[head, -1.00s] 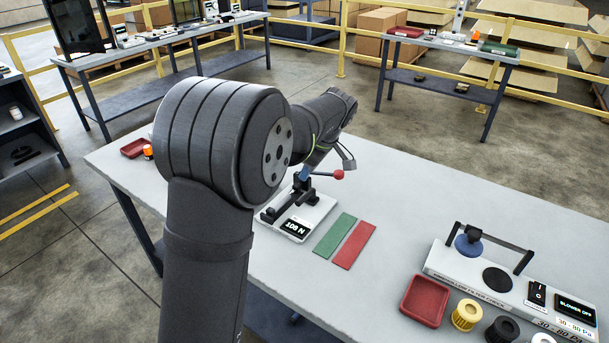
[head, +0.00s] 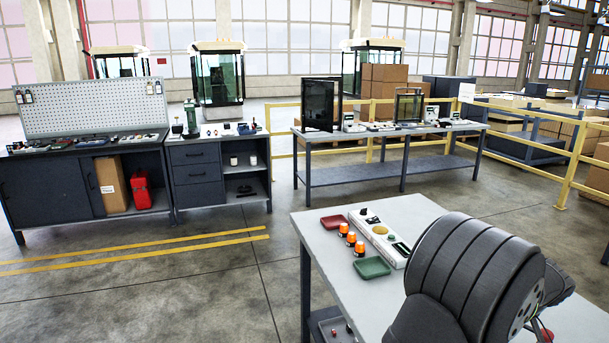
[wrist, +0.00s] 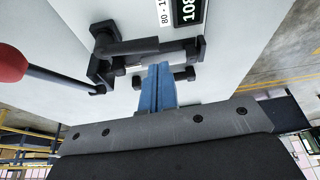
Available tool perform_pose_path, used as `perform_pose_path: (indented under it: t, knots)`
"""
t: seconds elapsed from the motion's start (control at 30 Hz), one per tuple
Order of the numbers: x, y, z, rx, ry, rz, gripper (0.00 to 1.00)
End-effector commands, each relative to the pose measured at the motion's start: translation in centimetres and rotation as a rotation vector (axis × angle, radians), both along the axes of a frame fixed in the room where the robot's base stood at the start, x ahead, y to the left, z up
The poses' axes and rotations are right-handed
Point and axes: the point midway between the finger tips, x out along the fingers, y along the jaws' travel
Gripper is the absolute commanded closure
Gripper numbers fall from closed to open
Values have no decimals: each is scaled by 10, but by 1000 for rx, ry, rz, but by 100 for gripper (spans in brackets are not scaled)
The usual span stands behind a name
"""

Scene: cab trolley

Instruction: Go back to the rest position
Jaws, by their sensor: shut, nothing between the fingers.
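My gripper (wrist: 159,70) shows in the wrist view as blue fingers shut together with nothing between them. Its tips are close to the black clamp (wrist: 108,45) on a pale fixture; I cannot tell whether they touch. The clamp's lever, with a red knob (wrist: 10,63), lies at the left of the wrist view. A display (wrist: 187,10) on the fixture is partly cut off at the top.
In the head view, the grey worktable (head: 314,226) carries a red tray (head: 333,222), a green tray (head: 371,267), several orange-and-black pieces (head: 351,239) and a white device (head: 378,236). Open floor lies to its left. Another bench (head: 350,174) stands behind, beside a yellow railing (head: 572,158).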

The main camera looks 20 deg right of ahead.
Motion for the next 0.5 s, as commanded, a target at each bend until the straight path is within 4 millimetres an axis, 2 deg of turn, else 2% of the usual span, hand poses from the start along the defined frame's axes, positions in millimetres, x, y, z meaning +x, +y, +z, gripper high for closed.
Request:
perform_pose_path:
  t: [0.5]
  knots:
    - [29,-17,-15,-1,37,-355,100]
